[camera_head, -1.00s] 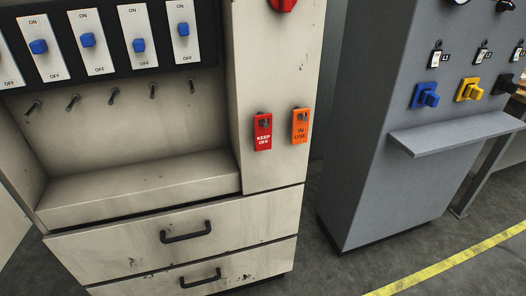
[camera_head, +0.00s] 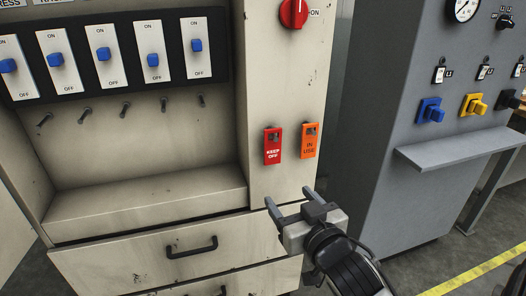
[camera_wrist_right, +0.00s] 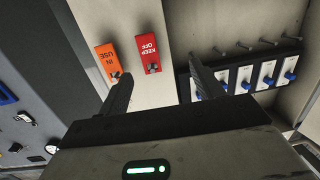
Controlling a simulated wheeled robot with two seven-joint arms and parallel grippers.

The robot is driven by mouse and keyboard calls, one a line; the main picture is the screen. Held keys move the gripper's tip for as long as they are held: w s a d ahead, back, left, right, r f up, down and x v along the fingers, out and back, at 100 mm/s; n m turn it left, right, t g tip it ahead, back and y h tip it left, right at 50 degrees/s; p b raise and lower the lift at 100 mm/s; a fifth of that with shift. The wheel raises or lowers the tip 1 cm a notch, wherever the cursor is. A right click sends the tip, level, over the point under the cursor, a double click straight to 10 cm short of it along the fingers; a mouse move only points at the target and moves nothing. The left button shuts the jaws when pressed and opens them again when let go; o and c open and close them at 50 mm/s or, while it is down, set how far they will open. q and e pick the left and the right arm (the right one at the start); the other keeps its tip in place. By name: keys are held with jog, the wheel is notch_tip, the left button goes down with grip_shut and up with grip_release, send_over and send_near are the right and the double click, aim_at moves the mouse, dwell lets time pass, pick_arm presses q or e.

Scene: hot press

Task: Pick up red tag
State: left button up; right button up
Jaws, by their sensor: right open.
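The red tag (camera_head: 273,147), marked KEEP OFF, hangs on the cabinet's right front panel in the head view. An orange tag (camera_head: 309,141), marked IN USE, hangs just to its right. My right gripper (camera_head: 289,200) is open and empty, below the two tags and apart from them. In the right wrist view the red tag (camera_wrist_right: 149,51) appears upside down, beyond and between the two spread fingers (camera_wrist_right: 155,88). The orange tag (camera_wrist_right: 107,62) lies near the left finger's line there. My left gripper is not in view.
The cabinet's ledge (camera_head: 150,196) and drawer handle (camera_head: 191,247) are left of my right gripper. Several empty pegs (camera_head: 126,106) sit below a row of blue switches (camera_head: 103,54). A red knob (camera_head: 293,13) is above the tags. A grey machine's shelf (camera_head: 460,143) juts out at right.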

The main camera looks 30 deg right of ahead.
jog(key=m+h, duration=0.1)
send_near(275, 140)
jog(key=shift+t, duration=0.5)
jog(key=shift+d+f+p+x, duration=0.1)
jog(key=shift+f+p+x, duration=0.2)
jog(key=shift+x, duration=1.5)
jog(key=shift+d+f+p+x, duration=0.1)
jog(key=shift+f+p+x, duration=0.2)
jog(key=shift+x, duration=1.5)
jog(key=shift+f+p+x, duration=0.25)
jog(key=shift+f+x, duration=0.05)
jog(key=shift+x, duration=1.55)
jog(key=shift+s, duration=0.1)
jog(key=c, duration=1.1)
jog(key=shift+c, duration=0.2)
jog(key=b+v, duration=0.2)
jog(key=v, duration=1.6)
jog(key=shift+r, duration=0.15)
